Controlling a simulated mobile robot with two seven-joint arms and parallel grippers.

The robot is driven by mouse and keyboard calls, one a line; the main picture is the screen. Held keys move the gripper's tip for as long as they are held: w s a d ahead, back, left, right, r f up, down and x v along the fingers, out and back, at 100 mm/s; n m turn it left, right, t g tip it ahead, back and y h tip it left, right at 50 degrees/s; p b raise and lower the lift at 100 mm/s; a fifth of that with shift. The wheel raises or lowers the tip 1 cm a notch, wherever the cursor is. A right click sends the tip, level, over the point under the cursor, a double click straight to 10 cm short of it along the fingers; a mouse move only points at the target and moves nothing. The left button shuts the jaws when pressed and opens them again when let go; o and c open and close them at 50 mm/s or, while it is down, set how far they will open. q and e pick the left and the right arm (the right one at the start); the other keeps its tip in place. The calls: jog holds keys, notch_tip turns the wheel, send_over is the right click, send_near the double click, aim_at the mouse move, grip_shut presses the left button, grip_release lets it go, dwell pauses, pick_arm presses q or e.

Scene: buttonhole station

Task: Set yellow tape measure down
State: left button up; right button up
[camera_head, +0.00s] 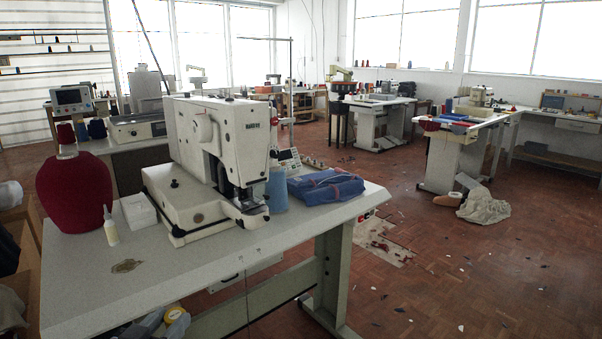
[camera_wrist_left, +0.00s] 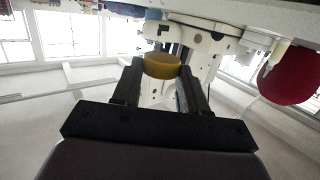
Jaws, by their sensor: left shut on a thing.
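The yellow tape measure (camera_head: 174,313) shows at the bottom edge of the head view, just in front of the white sewing table's (camera_head: 85,285) near edge. My left gripper (camera_head: 163,322) is shut on it. In the left wrist view the tape measure (camera_wrist_left: 162,66) sits between the two dark fingertips of my left gripper (camera_wrist_left: 160,75), its round yellow side showing. Its lower part is hidden by the fingers. I cannot tell its height relative to the tabletop. My right gripper is in neither view.
The table carries a buttonhole machine (camera_head: 215,150), a dark red thread cone (camera_head: 75,195), a small glue bottle (camera_head: 110,227), a white box (camera_head: 138,211), a blue spool (camera_head: 276,190) and folded blue cloth (camera_head: 325,187). The front left tabletop is bare except for a small brownish patch (camera_head: 127,266).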

pick_arm(q)
jog(key=s+d+r+n+y+p, duration=0.2)
jog(key=s+r+p, duration=0.3)
jog(key=s+r, duration=0.3)
jog(key=s+y, duration=0.1)
jog(key=s, duration=0.1)
jog(key=shift+s+d+r+p, duration=0.35)
jog(key=shift+d, duration=0.05)
jog(key=shift+w+d, duration=0.1)
jog(key=shift+d, duration=0.05)
